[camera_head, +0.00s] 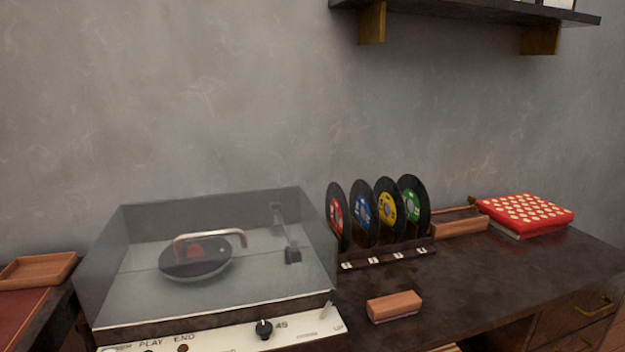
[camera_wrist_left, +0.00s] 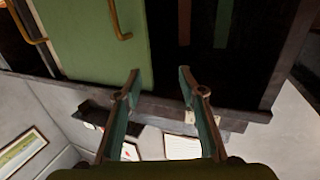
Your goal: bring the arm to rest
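My left gripper (camera_wrist_left: 156,85) shows in the left wrist view, with its two fingers spread apart and nothing between them. Beyond the fingertips are a green cabinet door (camera_wrist_left: 90,35) with brass handles and a dark open compartment (camera_wrist_left: 225,40). Neither arm shows in the head view. My right gripper is not in any view.
A record player (camera_head: 210,260) with its clear lid down stands on the dark desk (camera_head: 480,275). A rack (camera_head: 385,256) holds several records. A wooden block (camera_head: 394,306) lies in front of it. A red patterned box (camera_head: 525,212) is at the right. A shelf (camera_head: 460,12) hangs above.

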